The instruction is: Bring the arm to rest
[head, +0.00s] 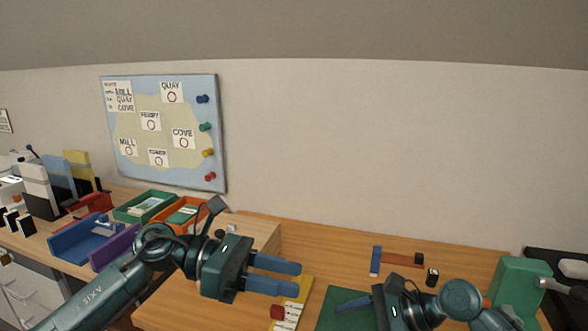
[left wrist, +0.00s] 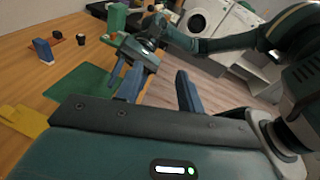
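My left gripper (head: 298,278) reaches in from the left over the wooden desk. Its two blue fingers point right with a clear gap between them, and it holds nothing. In the left wrist view its fingers (left wrist: 159,80) also stand apart and empty. My right gripper (head: 345,306) is at the lower right, above the edge of a green mat (head: 338,300), pointing left. It also shows in the left wrist view (left wrist: 115,78), partly behind a left finger. Its finger gap is not clear. Nothing shows in it.
A yellow strip (head: 305,288) with a red piece (head: 277,312) lies near the left fingers. A blue block (head: 376,261) and a dark cup (head: 432,277) stand behind the right gripper. Trays, including a green one (head: 128,213), stand at left. A map board (head: 165,130) hangs on the wall.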

